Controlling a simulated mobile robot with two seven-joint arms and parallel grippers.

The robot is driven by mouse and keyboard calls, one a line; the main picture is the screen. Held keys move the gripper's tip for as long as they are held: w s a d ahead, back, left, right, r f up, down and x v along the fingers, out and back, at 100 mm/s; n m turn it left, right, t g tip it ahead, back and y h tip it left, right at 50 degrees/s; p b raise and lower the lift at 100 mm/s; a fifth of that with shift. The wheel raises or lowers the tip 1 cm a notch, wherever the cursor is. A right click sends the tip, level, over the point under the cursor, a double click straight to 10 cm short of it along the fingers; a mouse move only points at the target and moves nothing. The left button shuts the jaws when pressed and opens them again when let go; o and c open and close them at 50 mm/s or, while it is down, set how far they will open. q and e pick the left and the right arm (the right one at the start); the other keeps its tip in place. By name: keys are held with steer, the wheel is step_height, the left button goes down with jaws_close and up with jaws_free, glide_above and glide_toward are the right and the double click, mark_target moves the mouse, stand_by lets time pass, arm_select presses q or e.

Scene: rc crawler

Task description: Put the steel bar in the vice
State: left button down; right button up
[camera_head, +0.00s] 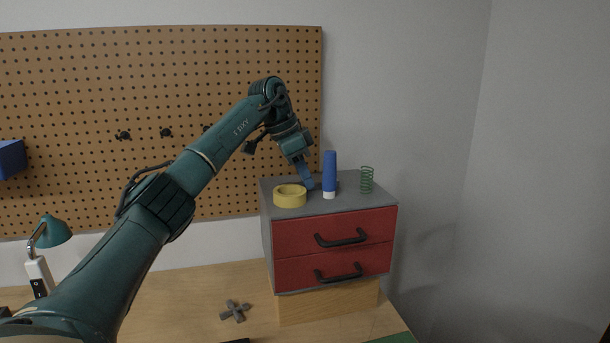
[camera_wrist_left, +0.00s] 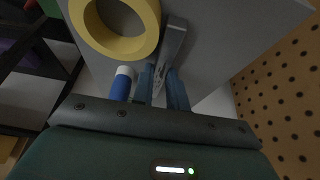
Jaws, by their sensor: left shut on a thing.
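My left gripper (camera_head: 309,185) is at the top of the small drawer cabinet, between a yellow tape roll and a blue tube. In the left wrist view its two blue fingers (camera_wrist_left: 163,82) are shut on the steel bar (camera_wrist_left: 174,40), a slim grey bar that sticks out past the fingertips over the grey cabinet top. In the head view the bar cannot be made out clearly behind the fingers. I cannot tell whether the bar touches the cabinet top. I do not see a vice in either view. My right gripper is not in view.
The yellow tape roll (camera_head: 290,196), the blue tube (camera_head: 329,172) and a green spring (camera_head: 367,180) stand close by on the cabinet (camera_head: 350,203). A pegboard (camera_head: 130,90) is behind. A grey cross-shaped part (camera_head: 235,311) lies on the bench (camera_head: 190,290). A lamp (camera_head: 54,232) stands left.

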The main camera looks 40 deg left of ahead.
arm_select(q)
steer(key=shift+f, duration=0.1)
steer(key=c, duration=1.4)
jaws_free()
